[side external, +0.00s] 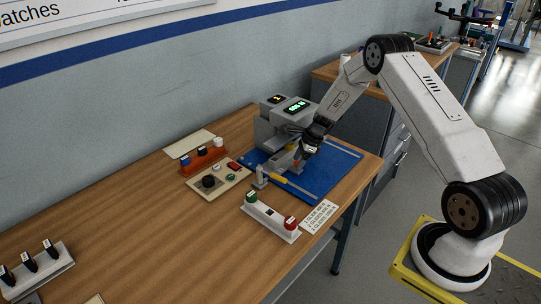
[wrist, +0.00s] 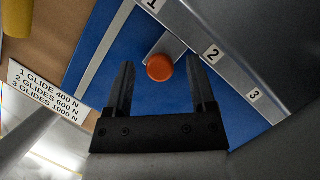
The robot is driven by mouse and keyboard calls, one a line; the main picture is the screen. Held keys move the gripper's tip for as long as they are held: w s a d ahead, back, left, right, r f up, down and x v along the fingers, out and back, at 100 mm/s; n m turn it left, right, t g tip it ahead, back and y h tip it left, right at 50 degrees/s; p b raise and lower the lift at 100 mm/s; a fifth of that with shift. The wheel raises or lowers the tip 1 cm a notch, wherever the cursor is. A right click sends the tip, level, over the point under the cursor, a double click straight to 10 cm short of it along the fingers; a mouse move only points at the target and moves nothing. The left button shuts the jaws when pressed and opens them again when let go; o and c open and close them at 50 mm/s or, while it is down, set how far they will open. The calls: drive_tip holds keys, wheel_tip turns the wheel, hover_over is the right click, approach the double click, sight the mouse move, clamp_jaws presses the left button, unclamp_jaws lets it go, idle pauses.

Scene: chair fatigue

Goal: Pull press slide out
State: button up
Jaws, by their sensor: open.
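The press (side external: 289,114) is a grey machine with a lit green display, standing on a blue mat (side external: 325,176) on the wooden bench. In the wrist view, its grey slide (wrist: 228,60) bears labels 1, 2 and 3. A round orange knob (wrist: 159,67) on a short grey stem sticks out from the slide's edge. My gripper (wrist: 160,61) is open, with one black finger on each side of the knob and a gap on both sides. In the side view my gripper (side external: 306,150) is low at the press front, partly hiding the slide.
A card reading glide loads (wrist: 47,92) lies beside the mat. A white block with green and red knobs (side external: 272,214), a beige control panel (side external: 219,182) and an orange rack (side external: 203,160) stand nearby. The bench's left middle is clear.

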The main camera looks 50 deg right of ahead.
clamp_jaws()
idle(1.4)
